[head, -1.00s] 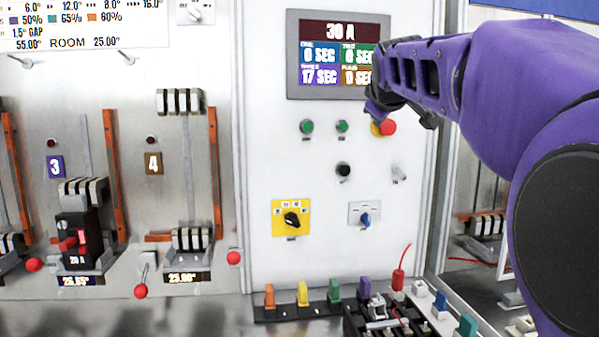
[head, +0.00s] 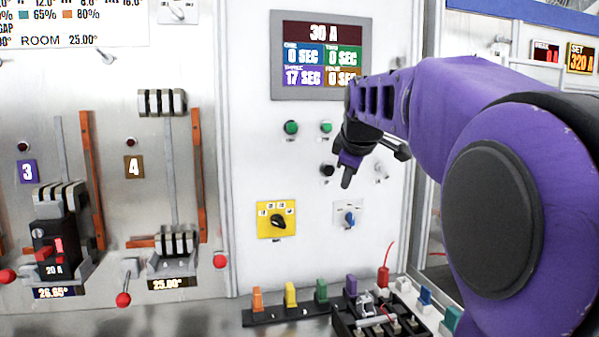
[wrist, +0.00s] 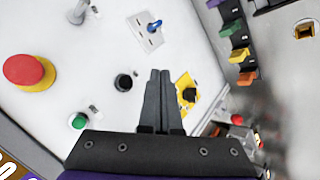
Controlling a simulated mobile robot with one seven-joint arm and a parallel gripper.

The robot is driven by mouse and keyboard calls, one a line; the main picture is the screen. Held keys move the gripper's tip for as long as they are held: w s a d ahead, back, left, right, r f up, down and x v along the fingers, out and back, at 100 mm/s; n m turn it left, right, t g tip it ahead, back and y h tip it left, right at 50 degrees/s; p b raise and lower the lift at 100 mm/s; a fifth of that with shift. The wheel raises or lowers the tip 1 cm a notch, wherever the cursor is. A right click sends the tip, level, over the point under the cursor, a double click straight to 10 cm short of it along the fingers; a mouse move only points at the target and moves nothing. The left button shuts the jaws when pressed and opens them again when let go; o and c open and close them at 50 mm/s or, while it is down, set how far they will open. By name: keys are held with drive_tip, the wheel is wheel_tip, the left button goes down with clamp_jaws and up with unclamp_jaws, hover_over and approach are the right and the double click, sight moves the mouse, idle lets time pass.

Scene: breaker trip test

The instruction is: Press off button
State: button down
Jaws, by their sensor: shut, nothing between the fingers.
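The white control panel (head: 245,170) carries a black round button (head: 327,170), which also shows in the wrist view (wrist: 123,82). Two green buttons (head: 291,127) (head: 326,127) sit above it. A red mushroom button on a yellow ring (wrist: 25,72) shows at the left of the wrist view; my arm hides it in the head view. I cannot read which one is labelled off. My gripper (head: 347,183) is shut and empty, pointing down just right of the black button in the head view. In the wrist view its fingertips (wrist: 160,72) are right of that button; contact is not visible.
A yellow plate with a black rotary switch (head: 277,220) and a plate with a blue switch (head: 347,217) are lower on the panel. A display (head: 320,55) is above. Coloured terminals (head: 290,293) line the bench below. Breaker rigs (head: 60,245) stand left.

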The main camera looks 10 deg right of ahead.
sight(331, 169)
drive_tip(key=shift+w, duration=0.1)
drive_tip(key=shift+w+p, duration=2.7)
drive_tip(key=shift+w, duration=1.6)
drive_tip(key=shift+w, duration=0.45)
drive_tip(key=shift+w, duration=0.5)
drive_tip(key=shift+s, duration=0.15)
drive_tip(key=shift+s+b, duration=0.6)
drive_tip(key=shift+s, duration=0.2)
